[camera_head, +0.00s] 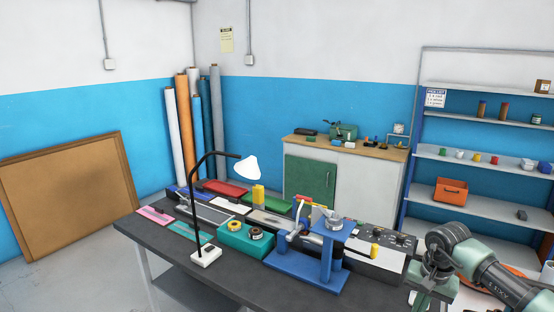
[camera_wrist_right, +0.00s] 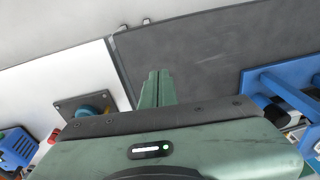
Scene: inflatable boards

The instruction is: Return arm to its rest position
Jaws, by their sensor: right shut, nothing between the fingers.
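My right arm (camera_head: 492,278) comes in from the lower right in the head view. It is bent at the wrist beside the right end of the dark workbench (camera_head: 178,262). In the right wrist view my right gripper (camera_wrist_right: 157,76) has its two green fingers together. It is shut and empty, with the dark bench top (camera_wrist_right: 215,50) behind it. In the head view its fingertips are not clearly seen. My left gripper is not in view.
A blue stand (camera_head: 310,272) and a black desk lamp with a white shade (camera_head: 240,168) stand on the crowded bench. A teal box (camera_head: 232,243) sits between them. A shelf rack (camera_head: 470,154) with an orange bin (camera_head: 451,192) stands behind my arm.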

